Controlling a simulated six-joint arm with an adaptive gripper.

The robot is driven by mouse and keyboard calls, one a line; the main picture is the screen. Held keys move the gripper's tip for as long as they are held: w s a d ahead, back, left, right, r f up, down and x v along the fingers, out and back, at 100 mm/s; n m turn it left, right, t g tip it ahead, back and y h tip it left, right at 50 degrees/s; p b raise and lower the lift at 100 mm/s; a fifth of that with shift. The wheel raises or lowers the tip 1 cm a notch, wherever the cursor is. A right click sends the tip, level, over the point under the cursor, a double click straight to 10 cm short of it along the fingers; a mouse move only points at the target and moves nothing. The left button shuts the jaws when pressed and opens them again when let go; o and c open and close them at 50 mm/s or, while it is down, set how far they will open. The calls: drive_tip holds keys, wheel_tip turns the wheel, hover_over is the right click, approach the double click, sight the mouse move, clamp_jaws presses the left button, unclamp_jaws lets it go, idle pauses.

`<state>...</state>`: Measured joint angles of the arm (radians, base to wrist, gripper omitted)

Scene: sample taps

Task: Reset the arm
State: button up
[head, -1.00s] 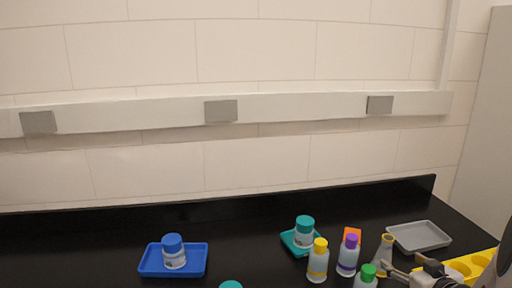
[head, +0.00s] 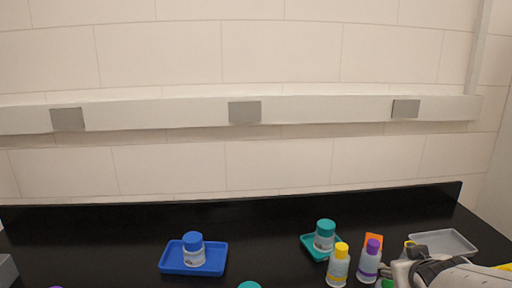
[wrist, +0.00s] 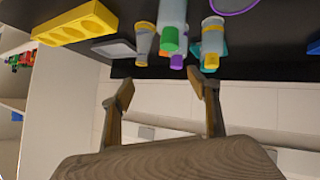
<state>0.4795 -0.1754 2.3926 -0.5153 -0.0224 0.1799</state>
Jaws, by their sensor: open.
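My gripper (wrist: 161,92) is open and empty in the wrist view, its two fingers apart with only wall and counter edge behind them. In the head view my gripper (head: 386,270) is at the lower right, beside the purple-capped bottle (head: 369,262); its fingers are partly hidden. In the wrist view the bottles stand beyond the fingertips: a green-capped bottle (wrist: 171,25), a yellow-capped bottle (wrist: 212,40) and a grey conical flask (wrist: 144,42) with a yellow band. I see nothing held.
A blue tray (head: 219,263) holds a blue-capped jar (head: 193,247). A teal tray (head: 308,240) holds a teal-capped jar (head: 325,235). A grey tray (head: 455,241) lies at the right, and a yellow rack (wrist: 75,24) shows in the wrist view.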

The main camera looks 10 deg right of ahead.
drive_tip(key=s+a+n+g+y, duration=0.1)
drive_tip(key=s+a+g+y, duration=0.3)
drive_tip(key=s+a, duration=1.6)
drive_tip(key=shift+a+f+n+y, duration=0.3)
drive_tip(key=shift+a+f+y, duration=0.2)
drive_tip(key=shift+a, duration=0.35)
